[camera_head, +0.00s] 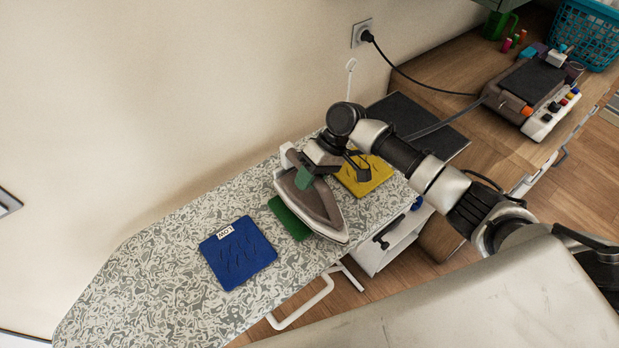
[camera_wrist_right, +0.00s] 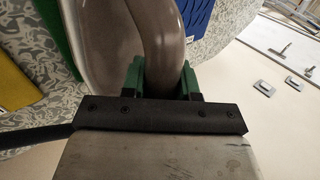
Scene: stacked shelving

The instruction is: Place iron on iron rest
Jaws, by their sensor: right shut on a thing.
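The grey-brown and white iron (camera_head: 322,207) is over the patterned ironing board (camera_head: 160,262), partly covering a green cloth. My right gripper (camera_head: 304,178) is shut on the iron's handle; its green fingers (camera_wrist_right: 162,76) sit either side of the handle in the right wrist view. The iron body (camera_wrist_right: 112,40) fills the upper middle there. I cannot tell whether its sole touches the cloth or board. A dark flat panel (camera_head: 440,142) at the board's far right end looks like the iron rest; it is bare, and my right arm hides part of it. My left gripper is not in view.
A blue cloth (camera_head: 238,254) with a label, a green cloth (camera_head: 288,218) and a yellow cloth (camera_head: 372,178) lie on the board. A wooden counter (camera_head: 440,75) behind carries a grey-white appliance (camera_head: 530,95) and a teal basket (camera_head: 585,35). A black cord runs from the wall socket (camera_head: 362,32).

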